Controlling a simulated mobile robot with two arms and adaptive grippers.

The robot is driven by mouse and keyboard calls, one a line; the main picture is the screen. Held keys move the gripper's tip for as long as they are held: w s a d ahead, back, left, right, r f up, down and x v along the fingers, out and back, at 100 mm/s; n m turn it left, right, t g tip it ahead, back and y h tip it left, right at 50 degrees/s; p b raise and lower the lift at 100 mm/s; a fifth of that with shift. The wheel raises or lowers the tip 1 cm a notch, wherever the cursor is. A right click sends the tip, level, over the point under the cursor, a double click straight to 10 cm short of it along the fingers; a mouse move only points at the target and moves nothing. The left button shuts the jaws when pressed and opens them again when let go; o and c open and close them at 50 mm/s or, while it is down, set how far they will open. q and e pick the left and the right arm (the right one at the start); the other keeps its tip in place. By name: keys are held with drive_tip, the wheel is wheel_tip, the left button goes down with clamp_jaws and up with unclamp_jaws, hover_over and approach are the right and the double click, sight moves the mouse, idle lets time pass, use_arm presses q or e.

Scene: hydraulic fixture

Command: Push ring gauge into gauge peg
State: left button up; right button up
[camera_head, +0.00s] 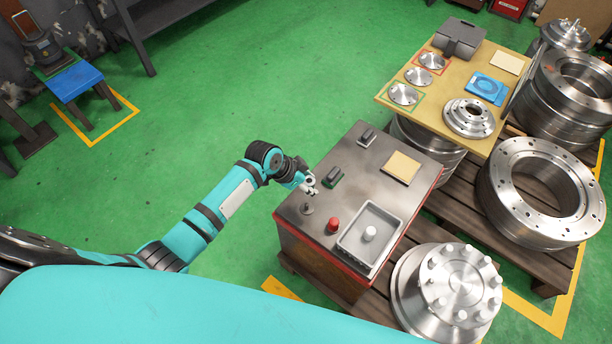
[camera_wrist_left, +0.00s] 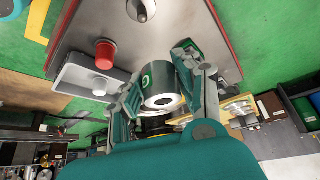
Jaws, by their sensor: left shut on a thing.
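My left gripper (camera_head: 309,185) is above the near-left part of the grey-topped bench. In the left wrist view, its two fingers (camera_wrist_left: 162,90) are shut on the ring gauge (camera_wrist_left: 160,84), a dark cylinder with a green mark and a bright end face with a round hole. The gauge peg (camera_head: 306,208) stands upright on the bench. It also shows at the top of the left wrist view (camera_wrist_left: 141,9). The ring gauge is apart from the peg, off to its side. My right gripper is not in view.
A red cap-like piece (camera_head: 332,225) stands beside the peg. A grey tray (camera_head: 350,246) holds a pale cylinder (camera_head: 369,233). Dark blocks (camera_head: 333,178) (camera_head: 367,137) and a beige pad (camera_head: 402,167) lie on the bench. A wooden table (camera_head: 440,88) with metal parts stands behind.

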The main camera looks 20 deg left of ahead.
sight(306, 205)
use_arm(q)
drive_tip(key=shift+s+f+m+p, duration=0.3)
drive_tip(key=shift+s+f, duration=0.25)
drive_tip(key=shift+f, duration=0.55)
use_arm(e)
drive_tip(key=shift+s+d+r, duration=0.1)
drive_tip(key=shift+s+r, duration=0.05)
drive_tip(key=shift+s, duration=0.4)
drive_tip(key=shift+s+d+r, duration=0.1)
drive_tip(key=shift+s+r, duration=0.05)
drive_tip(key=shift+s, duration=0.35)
use_arm(q)
drive_tip(key=shift+a, duration=0.15)
drive_tip(key=shift+f+b, duration=1.95)
drive_tip(key=shift+f, duration=0.6)
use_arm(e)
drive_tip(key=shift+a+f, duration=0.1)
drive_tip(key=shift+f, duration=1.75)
use_arm(q)
drive_tip(key=shift+f+b, duration=0.35)
drive_tip(key=shift+f, duration=0.1)
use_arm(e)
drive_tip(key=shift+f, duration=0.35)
use_arm(q)
drive_tip(key=shift+s+f+b, duration=0.15)
drive_tip(key=shift+f+b, duration=0.5)
drive_tip(key=shift+f, duration=0.15)
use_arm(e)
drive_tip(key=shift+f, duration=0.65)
